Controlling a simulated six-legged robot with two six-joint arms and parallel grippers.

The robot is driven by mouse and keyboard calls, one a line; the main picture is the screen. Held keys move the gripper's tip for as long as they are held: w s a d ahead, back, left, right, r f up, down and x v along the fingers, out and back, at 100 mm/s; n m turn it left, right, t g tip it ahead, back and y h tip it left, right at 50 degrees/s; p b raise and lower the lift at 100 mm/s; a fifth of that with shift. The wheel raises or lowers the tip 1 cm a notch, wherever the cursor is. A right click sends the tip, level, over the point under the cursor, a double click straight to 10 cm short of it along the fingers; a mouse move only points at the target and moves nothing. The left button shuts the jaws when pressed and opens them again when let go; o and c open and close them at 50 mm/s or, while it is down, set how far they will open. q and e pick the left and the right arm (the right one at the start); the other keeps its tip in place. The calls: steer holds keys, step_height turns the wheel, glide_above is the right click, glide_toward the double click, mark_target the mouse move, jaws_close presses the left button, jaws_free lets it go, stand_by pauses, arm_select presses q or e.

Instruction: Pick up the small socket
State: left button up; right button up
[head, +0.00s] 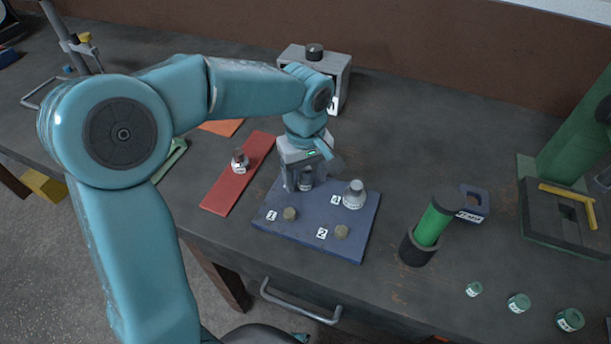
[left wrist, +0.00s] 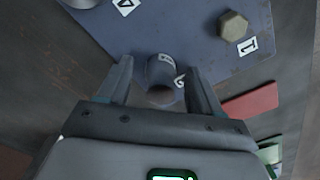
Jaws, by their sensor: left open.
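A small dark socket (head: 306,181) stands on the blue board (head: 300,245) at its far left part. It also shows in the left wrist view (left wrist: 161,72), with a white label on its side. My left gripper (head: 307,172) points down over it and is open. In the left wrist view its two fingers (left wrist: 158,68) stand on either side of the socket, with a gap visible at each side. The gripper partly hides the socket in the head view. A larger light grey socket (head: 354,196) stands to its right on the board, beside label 4. My right gripper is not visible.
Hex heads (head: 290,214) and (head: 341,232) sit at labels 1 and 2. Another metal piece (head: 239,162) stands on the red strip (head: 228,190). A green cylinder (head: 432,224) in a dark holder stands right of the board. A grey box (head: 338,62) stands behind.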

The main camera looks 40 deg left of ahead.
arm_select(q)
steer(key=c, duration=1.1)
steer(key=shift+r, duration=0.1)
steer(key=shift+c, duration=0.2)
